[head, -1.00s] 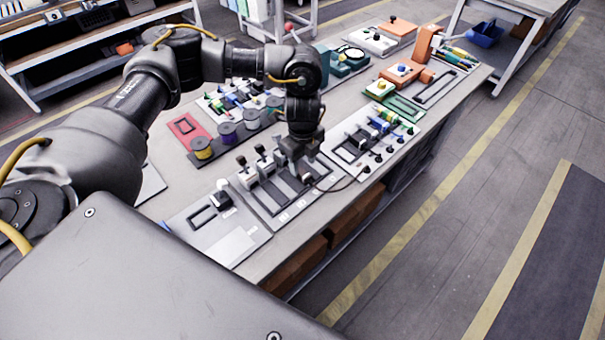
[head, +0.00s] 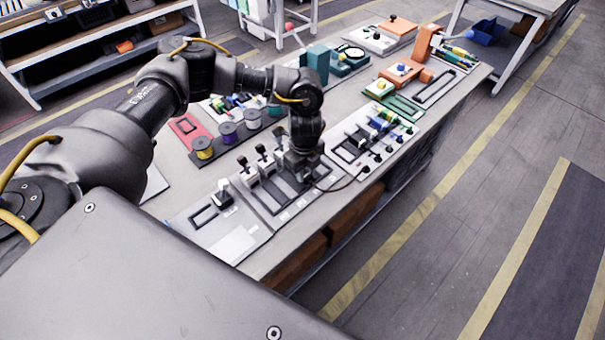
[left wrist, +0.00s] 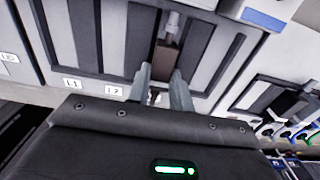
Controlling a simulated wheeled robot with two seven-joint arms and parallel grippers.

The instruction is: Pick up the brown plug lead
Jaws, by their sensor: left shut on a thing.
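The brown plug lead (left wrist: 165,57) shows in the left wrist view as a brown plug body with a grey tip, above a dark slotted panel (left wrist: 120,40). My left gripper (left wrist: 161,72) has its two grey fingers either side of the plug's near end and is shut on it. In the head view my left gripper (head: 303,174) is low over the panel, and its fingertips and the brown plug are hard to make out. A thin dark lead (head: 345,187) curves from beside the gripper to the row of plugs on the right. My right gripper is not in view.
Several dark upright plugs (head: 261,152) stand just left of the gripper. The bench's front edge is close below.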

